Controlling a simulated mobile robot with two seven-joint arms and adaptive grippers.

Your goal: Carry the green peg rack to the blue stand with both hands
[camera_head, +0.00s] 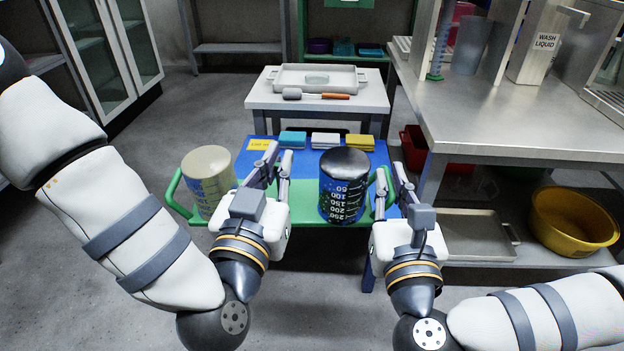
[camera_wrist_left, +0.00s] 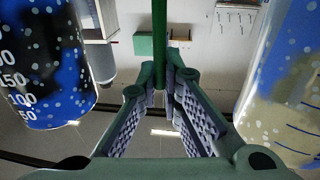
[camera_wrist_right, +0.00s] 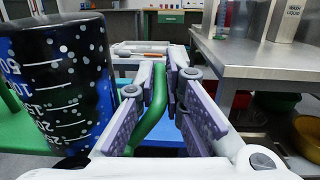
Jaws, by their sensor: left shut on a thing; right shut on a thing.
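The green peg rack (camera_head: 300,207) holds two upended graduated beakers, a cream one (camera_head: 207,180) at left and a dark blue-black one (camera_head: 344,185) at right. Its green left handle (camera_head: 171,190) is free. My left gripper (camera_head: 272,165) is between the beakers; in the left wrist view it is shut on a thin green peg (camera_wrist_left: 159,40). My right gripper (camera_head: 390,182) is shut on the green right handle, a curved bar (camera_wrist_right: 152,125) in the right wrist view. The blue stand (camera_head: 315,154) shows behind and below the rack; whether they touch is hidden.
A yellow label and teal, white and yellow blocks (camera_head: 325,140) line the stand's back. A small table (camera_head: 270,101) with a tray stands beyond. A steel bench (camera_head: 460,140) is at right, with a yellow basin (camera_head: 572,220) below. Floor at left is clear.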

